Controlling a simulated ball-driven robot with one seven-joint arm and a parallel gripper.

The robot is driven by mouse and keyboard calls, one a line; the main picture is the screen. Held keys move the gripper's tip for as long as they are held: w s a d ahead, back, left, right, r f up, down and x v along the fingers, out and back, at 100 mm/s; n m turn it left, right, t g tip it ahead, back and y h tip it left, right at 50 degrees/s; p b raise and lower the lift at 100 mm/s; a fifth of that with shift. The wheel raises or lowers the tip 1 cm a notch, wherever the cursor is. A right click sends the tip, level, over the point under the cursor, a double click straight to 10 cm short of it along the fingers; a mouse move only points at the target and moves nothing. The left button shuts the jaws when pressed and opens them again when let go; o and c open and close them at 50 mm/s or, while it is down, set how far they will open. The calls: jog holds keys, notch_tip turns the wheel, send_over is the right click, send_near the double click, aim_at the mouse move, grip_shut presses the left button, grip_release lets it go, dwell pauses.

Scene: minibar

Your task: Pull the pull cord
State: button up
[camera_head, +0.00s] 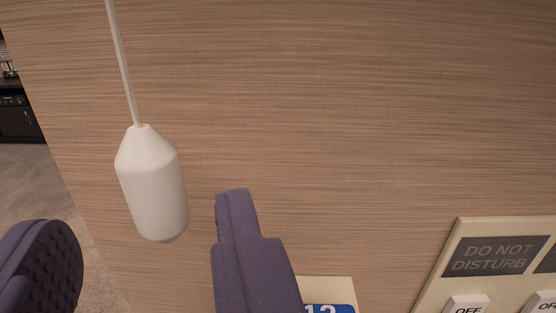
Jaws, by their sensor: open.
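The pull cord (123,65) hangs from above at the left of the head camera view. A white bell-shaped handle (153,188) is at its lower end, in front of a wood-grain wall. My gripper (148,230) is open, with one dark purple finger at the lower left and the other right of the handle. In the picture, the lower part of the handle lies between the two fingertips. Neither finger visibly touches it. I cannot tell how far the handle is from the fingers in depth.
The wood-grain wall (350,110) fills most of the view. A cream switch panel (452,250) with a "DO NOT DISTURB" label and OFF switches is at the lower right. A blue-and-cream sign (330,290) is partly behind my right finger. Carpet and dark furniture (18,122) show at the left.

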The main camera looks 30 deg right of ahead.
aim_at(149, 201)
jog(key=x, duration=0.5)
jog(key=shift+w+d, duration=0.1)
jog(key=shift+w, duration=0.2)
grip_shut()
